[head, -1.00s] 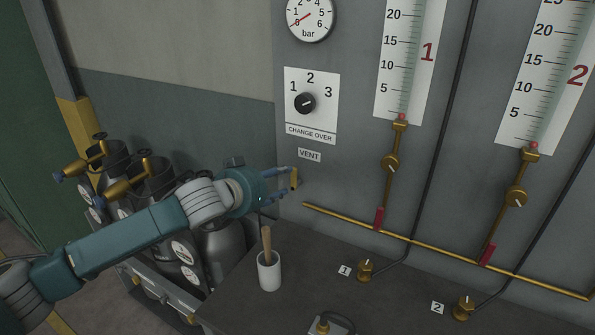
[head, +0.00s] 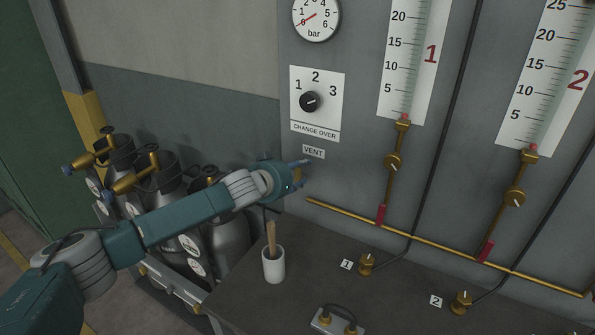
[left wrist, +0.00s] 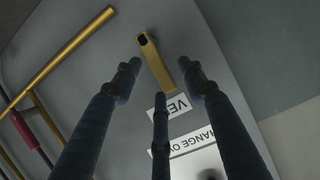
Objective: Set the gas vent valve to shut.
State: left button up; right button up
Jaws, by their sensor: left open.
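The vent valve's brass lever (head: 298,174) is on the grey panel just below the VENT label (head: 313,151). In the head view my left gripper's fingers partly cover it. In the left wrist view the lever (left wrist: 155,62) runs from the top middle down to the VENT label (left wrist: 172,106). My left gripper (head: 301,173) is open at the lever, its outer fingertips on either side of it in the left wrist view (left wrist: 161,72). A gap shows on both sides there; I cannot tell whether any finger touches it. My right gripper is not in view.
The change-over knob (head: 310,101) is above the VENT label. A brass pipe (head: 345,218) starts right of the lever. A white cup (head: 273,265) with a wooden handle stands on the bench below my arm. Gas cylinders (head: 228,228) stand at left.

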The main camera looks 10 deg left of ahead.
pick_arm(q)
grip_shut()
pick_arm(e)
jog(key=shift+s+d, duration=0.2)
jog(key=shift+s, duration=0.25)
